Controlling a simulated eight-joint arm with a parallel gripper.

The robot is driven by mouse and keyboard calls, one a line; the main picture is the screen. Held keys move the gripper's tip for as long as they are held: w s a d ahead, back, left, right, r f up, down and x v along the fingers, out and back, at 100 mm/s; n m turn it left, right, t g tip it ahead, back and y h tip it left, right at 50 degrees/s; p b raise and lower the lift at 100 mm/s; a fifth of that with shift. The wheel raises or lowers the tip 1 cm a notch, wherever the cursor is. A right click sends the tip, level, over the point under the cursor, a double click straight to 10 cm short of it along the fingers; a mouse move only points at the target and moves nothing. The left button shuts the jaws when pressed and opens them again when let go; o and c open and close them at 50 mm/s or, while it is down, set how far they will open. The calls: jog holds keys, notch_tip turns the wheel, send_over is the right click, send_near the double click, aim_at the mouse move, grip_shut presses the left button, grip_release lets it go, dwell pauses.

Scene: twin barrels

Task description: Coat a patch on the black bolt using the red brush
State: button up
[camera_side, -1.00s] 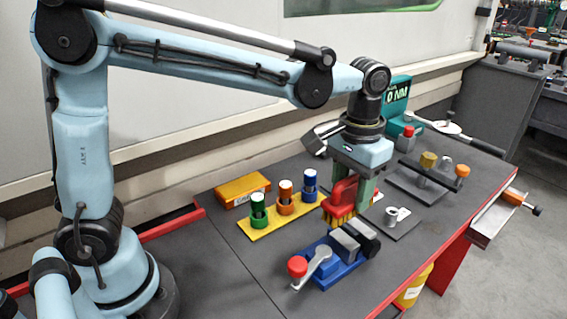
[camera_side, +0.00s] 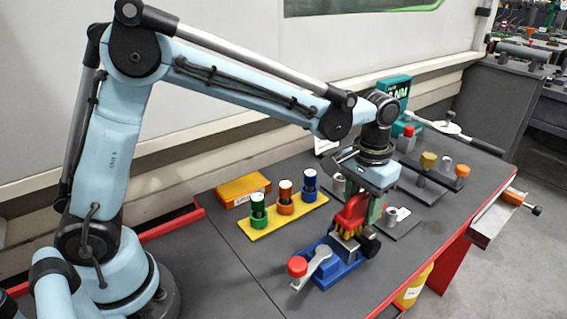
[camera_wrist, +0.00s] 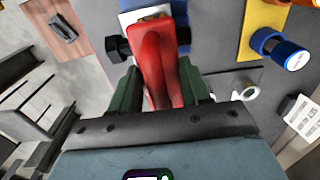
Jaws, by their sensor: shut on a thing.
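My gripper (camera_side: 366,208) is shut on the red brush (camera_side: 350,213), whose yellow bristles (camera_side: 345,232) point down. The brush is over the grey jaws of the blue vise (camera_side: 325,274). The black bolt (camera_side: 371,246) lies at the vise jaws, its dark head sticking out on the right. In the wrist view the red brush (camera_wrist: 158,60) lies between my green fingers, across the middle of the black bolt, whose dark ends (camera_wrist: 117,48) show on both sides. The bristles look at or very near the bolt; contact is hidden.
A yellow rack (camera_side: 285,217) with green, orange and blue capped cylinders stands to the left. An orange box (camera_side: 243,187) lies behind it. A grey plate (camera_side: 404,227) with a small ring fitting and a teal meter (camera_side: 392,92) are to the right. The table's front left is clear.

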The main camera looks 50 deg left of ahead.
aim_at(344, 215)
jog(key=s, duration=0.4)
jog(key=shift+a, duration=0.4)
jog(key=shift+w, duration=1.8)
jog(key=shift+s, duration=1.95)
jog(key=shift+w+r, duration=0.1)
jog(key=shift+r, duration=3.95)
